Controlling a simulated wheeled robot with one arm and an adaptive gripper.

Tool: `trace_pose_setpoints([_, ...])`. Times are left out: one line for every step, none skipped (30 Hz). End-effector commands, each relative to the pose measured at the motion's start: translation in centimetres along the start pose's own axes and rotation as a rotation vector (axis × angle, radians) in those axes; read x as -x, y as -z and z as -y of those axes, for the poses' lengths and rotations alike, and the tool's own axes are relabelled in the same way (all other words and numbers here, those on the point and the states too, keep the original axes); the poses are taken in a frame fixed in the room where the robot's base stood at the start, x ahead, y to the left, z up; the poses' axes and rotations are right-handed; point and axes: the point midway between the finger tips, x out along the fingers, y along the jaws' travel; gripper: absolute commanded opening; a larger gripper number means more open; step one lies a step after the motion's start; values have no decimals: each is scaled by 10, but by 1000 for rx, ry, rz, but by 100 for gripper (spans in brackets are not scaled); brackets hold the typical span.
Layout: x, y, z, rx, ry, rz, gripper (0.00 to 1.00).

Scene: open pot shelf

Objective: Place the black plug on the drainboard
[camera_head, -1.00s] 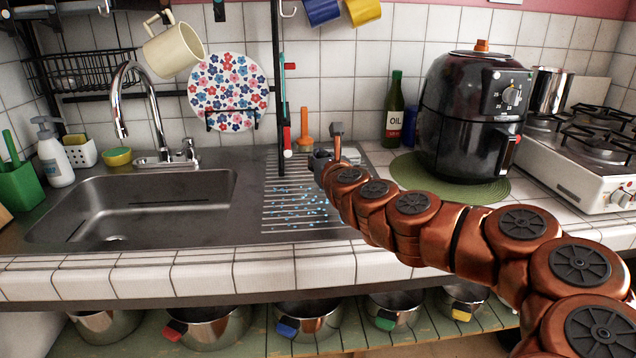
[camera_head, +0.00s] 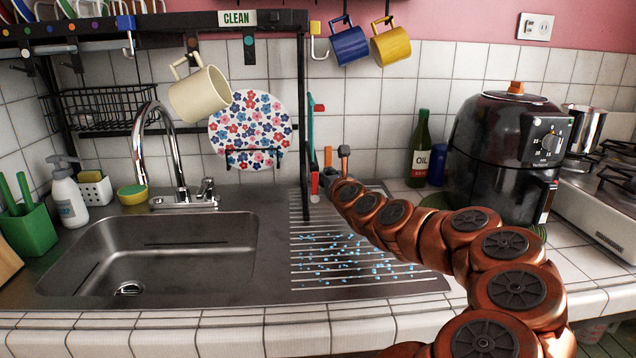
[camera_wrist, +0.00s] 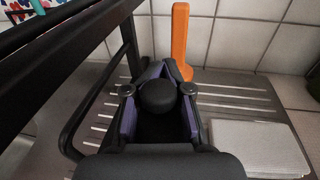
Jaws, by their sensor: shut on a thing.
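The drainboard (camera_head: 310,275) is the ridged metal area right of the sink, dotted with blue water drops. My arm reaches over its right side. My gripper (camera_head: 328,180) is small and partly hidden by my arm, near the drainboard's back edge. In the wrist view, my gripper (camera_wrist: 158,110) is shut on the black plug (camera_wrist: 158,96), a dark rounded piece between its purple-sided fingers. The drainboard's slats (camera_wrist: 235,103) show beyond and beside it. The plug's lower part is hidden, and I cannot tell whether it touches the board.
A black rack post (camera_head: 304,120) stands close left of my gripper. An orange upright handle (camera_wrist: 180,35) is just behind it. A pale grey block (camera_wrist: 258,148) lies to the right. The sink (camera_head: 150,260) is empty. An oil bottle (camera_head: 420,150) and a black air fryer (camera_head: 505,150) stand right.

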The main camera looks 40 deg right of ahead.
Motion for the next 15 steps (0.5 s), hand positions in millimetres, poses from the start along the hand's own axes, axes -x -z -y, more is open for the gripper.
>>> trace_pose_setpoints([-1,0,1,0,0,0,0])
trace_pose_setpoints([-2,0,1,1,0,0,0])
trace_pose_setpoints([-4,0,2,2,0,0,0])
trace_pose_setpoints([-6,0,3,2,1,-1,0])
trace_pose_setpoints([-6,7,3,1,1,-2,0])
trace_pose_setpoints([-6,16,4,1,1,-3,0])
trace_pose_setpoints([-6,20,4,1,1,-3,0])
trace_pose_setpoints([-6,24,4,1,1,-3,0])
trace_pose_setpoints([-7,28,4,1,1,-4,0])
trace_pose_setpoints([-7,31,3,3,0,-4,0])
trace_pose_setpoints([-7,34,3,1,0,-4,0])
trace_pose_setpoints([-7,36,3,1,0,-3,0])
trace_pose_setpoints([-7,36,3,1,0,-2,0])
trace_pose_setpoints([-7,37,3,1,0,-2,0])
trace_pose_setpoints([-7,37,3,0,0,-1,0])
